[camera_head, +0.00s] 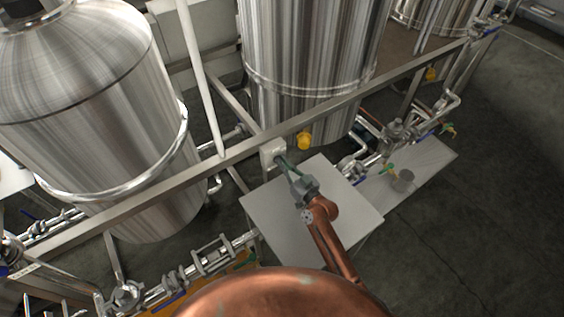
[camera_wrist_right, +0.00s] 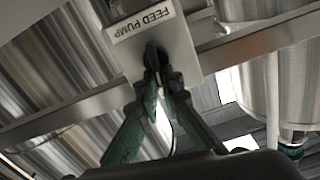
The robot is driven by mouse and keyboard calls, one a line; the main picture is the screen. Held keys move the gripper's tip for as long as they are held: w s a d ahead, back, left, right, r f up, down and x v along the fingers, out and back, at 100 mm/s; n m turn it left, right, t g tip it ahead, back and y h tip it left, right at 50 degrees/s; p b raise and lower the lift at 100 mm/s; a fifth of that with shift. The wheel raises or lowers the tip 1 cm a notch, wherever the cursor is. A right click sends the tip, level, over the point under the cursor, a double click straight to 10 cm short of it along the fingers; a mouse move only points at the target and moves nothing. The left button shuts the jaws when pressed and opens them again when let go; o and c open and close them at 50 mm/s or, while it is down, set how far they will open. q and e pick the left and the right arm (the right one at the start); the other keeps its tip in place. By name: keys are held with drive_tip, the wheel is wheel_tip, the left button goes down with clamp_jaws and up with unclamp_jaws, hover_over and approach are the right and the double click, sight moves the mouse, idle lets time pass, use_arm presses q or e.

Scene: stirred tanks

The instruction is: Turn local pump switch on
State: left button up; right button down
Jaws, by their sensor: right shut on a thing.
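The local pump switch is a pale box labelled FEED PUMP, mounted on the metal rail; it shows in the head view (camera_head: 271,151) and upside down in the right wrist view (camera_wrist_right: 168,38). A small dark switch knob (camera_wrist_right: 153,58) sticks out of its face. My right gripper (camera_head: 282,160) reaches the box from the front; in the right wrist view its green fingers (camera_wrist_right: 158,82) are shut on the knob. The fingertips hide most of the knob, so its angle cannot be told. My left gripper is in neither view.
Large steel tanks (camera_head: 310,60) stand behind the rail (camera_head: 225,160). Pipes and valves (camera_head: 205,262) run below. Open floor lies at the right.

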drive_tip(key=m, duration=0.5)
drive_tip(key=shift+w+d+f, duration=0.15)
drive_tip(key=shift+w+d, duration=0.1)
drive_tip(key=shift+d, duration=0.1)
drive_tip(key=m, duration=0.5)
drive_tip(key=shift+w+d+f+p, duration=0.15)
drive_tip(key=shift+d+f+p, duration=0.05)
drive_tip(key=shift+f+p, duration=0.1)
drive_tip(key=shift+m, duration=0.3)
drive_tip(key=c, duration=2.1)
unclamp_jaws()
drive_tip(key=v, duration=1.2)
drive_tip(key=shift+f, duration=0.1)
